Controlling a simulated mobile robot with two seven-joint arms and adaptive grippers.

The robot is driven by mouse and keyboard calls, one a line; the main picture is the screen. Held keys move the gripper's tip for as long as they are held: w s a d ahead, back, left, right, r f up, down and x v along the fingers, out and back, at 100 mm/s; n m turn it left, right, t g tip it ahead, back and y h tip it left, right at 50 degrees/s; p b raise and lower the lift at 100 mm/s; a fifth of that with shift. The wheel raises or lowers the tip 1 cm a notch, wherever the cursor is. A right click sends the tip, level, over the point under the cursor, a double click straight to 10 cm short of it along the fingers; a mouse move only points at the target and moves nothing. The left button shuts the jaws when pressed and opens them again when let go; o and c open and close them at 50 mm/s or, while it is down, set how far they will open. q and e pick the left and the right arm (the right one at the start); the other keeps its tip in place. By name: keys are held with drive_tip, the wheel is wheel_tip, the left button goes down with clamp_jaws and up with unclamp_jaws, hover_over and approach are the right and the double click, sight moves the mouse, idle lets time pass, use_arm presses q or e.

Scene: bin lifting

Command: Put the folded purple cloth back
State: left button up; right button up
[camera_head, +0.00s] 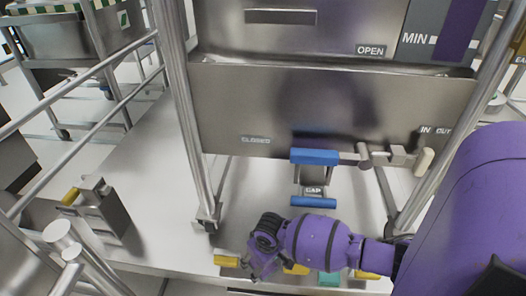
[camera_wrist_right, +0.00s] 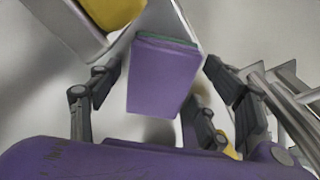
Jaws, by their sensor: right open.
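The folded purple cloth (camera_wrist_right: 165,75) shows in the right wrist view as a flat, block-like shape with a thin green edge along its top. It lies between the spread fingers of my right gripper (camera_wrist_right: 163,72), and I see no finger closed on it. A pale panel stands just behind it. In the head view my right gripper (camera_head: 263,258) is low, near the bottom middle, in front of the steel cart. I cannot make out the cloth clearly there. My left gripper is out of view.
A steel bin unit (camera_head: 240,112) with a blue handle (camera_head: 315,157) stands ahead. Yellow pieces (camera_head: 227,261) and a teal piece (camera_head: 330,279) line the bottom edge beside my right arm. A metal box (camera_head: 103,212) stands at left. The floor between is clear.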

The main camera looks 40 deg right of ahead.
wheel_tip(320, 180, up, 12)
drive_tip(key=s+p, duration=0.1)
drive_tip(key=p, duration=0.4)
drive_tip(key=shift+s+r, duration=0.15)
drive_tip(key=shift+s, duration=0.1)
